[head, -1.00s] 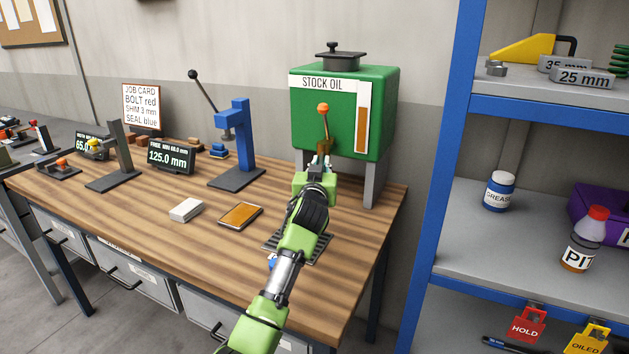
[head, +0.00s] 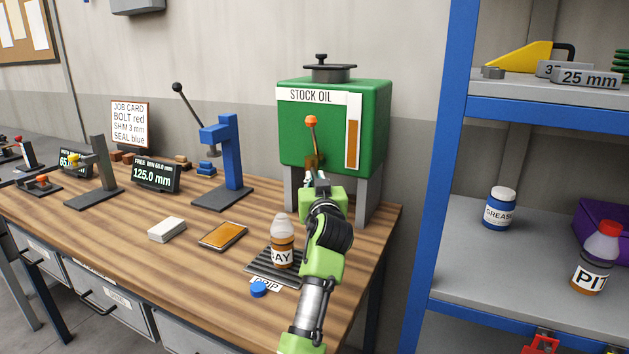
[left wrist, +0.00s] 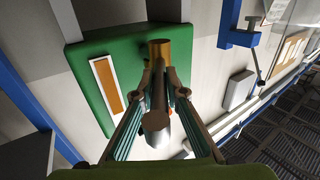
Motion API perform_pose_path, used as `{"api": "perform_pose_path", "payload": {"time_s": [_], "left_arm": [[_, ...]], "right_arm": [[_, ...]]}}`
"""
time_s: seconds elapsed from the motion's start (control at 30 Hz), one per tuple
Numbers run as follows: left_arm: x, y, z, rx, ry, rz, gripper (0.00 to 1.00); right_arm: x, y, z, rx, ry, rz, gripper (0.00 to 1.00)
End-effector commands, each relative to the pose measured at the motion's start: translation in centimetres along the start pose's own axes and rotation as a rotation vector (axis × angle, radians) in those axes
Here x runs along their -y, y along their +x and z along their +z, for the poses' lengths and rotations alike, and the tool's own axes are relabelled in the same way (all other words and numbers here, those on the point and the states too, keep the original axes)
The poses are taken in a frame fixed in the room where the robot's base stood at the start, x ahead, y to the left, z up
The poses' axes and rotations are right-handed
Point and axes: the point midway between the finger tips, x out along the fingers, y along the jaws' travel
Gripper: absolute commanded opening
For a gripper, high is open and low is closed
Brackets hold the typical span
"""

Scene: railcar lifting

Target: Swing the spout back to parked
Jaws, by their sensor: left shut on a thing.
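The green stock oil tank (head: 335,132) stands on grey legs at the back right of the bench, with an orange-knobbed lever (head: 311,125) on its front. The brass spout fitting (head: 312,162) is low on the tank front, mostly hidden by my gripper in the head view. My left gripper (head: 317,182) is at the spout. In the left wrist view the brass fitting (left wrist: 160,50) shows ahead, and my left gripper (left wrist: 157,95) is shut with its fingers on either side of the grey spout pipe (left wrist: 156,120). My right gripper is not in view.
An open bottle (head: 282,243) with brown liquid stands on the drip grate (head: 262,267), left of my forearm. A blue cap (head: 259,289) lies in front. A tan-topped tray (head: 223,236), white block (head: 167,229) and blue press (head: 230,150) stand left. A blue shelf (head: 436,180) rises at right.

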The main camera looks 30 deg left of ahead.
Motion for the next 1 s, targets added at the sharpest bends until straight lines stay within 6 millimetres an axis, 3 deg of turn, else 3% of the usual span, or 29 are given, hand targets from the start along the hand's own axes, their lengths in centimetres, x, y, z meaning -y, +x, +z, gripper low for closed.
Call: {"api": "perform_pose_path", "payload": {"time_s": [0.03,0.1,0.53,1.0], "left_arm": [[0.0,0.0,-0.1,0.000,-0.001,0.000,0.15],[0.0,0.0,-0.1,-0.001,-0.001,0.000,0.29],[0.0,-0.6,0.0,-0.002,-0.002,0.001,0.29],[-0.1,-6.8,0.0,0.000,-0.002,0.002,0.29]], "right_arm": [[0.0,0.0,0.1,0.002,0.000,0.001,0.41],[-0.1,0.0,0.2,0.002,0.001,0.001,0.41],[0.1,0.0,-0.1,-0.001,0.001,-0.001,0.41],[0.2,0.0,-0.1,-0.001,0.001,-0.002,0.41]]}}
